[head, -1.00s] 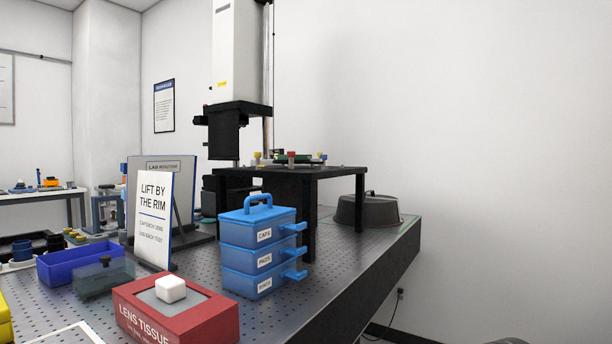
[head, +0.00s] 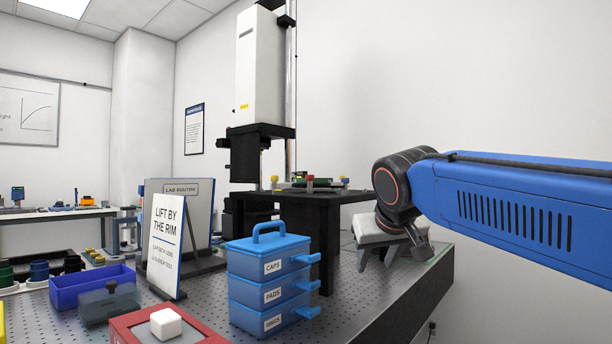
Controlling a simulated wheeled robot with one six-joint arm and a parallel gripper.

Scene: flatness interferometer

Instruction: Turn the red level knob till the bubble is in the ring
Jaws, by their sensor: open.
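The red level knob (head: 310,182) stands small and upright at the front of the low stage on the black stand (head: 318,200), under the tall white instrument column (head: 259,65). My gripper (head: 378,262) hangs below my blue arm at the right, pale-bodied with two grey fingers apart. It is empty, to the right of the stand and clear of the red knob.
Blue stacked drawers (head: 272,288) with a handle stand in front of the stand. The table's right strip is partly clear.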

